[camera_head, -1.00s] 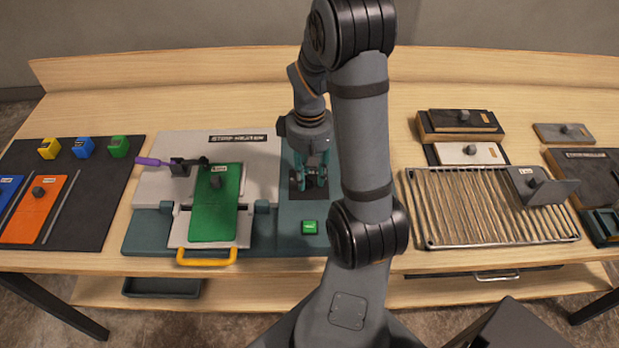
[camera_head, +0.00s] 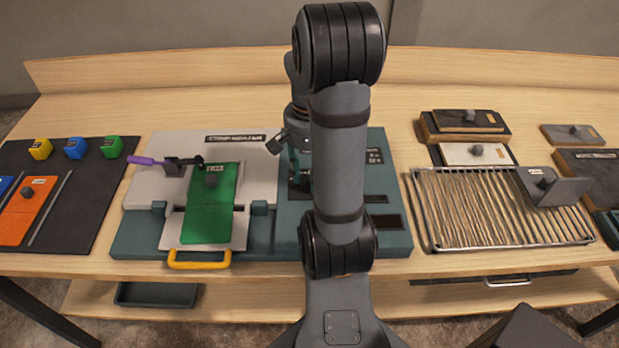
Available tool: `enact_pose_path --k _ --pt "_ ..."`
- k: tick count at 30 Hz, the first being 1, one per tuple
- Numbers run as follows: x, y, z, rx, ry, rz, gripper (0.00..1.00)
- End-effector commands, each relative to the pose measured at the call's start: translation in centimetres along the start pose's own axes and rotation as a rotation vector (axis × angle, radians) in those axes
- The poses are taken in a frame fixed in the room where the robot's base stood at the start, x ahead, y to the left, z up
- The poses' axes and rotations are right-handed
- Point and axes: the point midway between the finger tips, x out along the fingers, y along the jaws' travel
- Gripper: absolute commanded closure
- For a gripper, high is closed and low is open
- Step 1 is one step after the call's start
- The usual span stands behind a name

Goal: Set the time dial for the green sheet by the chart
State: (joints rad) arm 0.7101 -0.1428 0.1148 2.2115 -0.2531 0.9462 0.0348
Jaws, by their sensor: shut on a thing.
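The green sheet (camera_head: 210,212) lies on the white plate of the machine, with a dark knob and a small label near its top. My gripper (camera_head: 299,178) is low over the panel's left part, mostly hidden behind my arm. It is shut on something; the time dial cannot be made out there.
A yellow handle (camera_head: 199,262) fronts the machine, and a purple-handled lever (camera_head: 150,161) is at its left. A wire rack (camera_head: 490,215) stands right. A dark board (camera_head: 85,205) with an orange sheet (camera_head: 27,210) lies left. Bare wood lies behind.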

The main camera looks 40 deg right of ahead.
Motion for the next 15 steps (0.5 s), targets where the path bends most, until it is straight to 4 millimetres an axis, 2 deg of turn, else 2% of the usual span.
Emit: enact_pose_path --k 1,6,15 --pt "0.47 -0.07 0.52 0.037 -0.016 0.001 0.95" --pt "0.41 -0.16 0.55 0.142 -0.017 0.001 0.95" --pt "0.32 -0.21 0.57 0.242 -0.018 0.002 0.95"
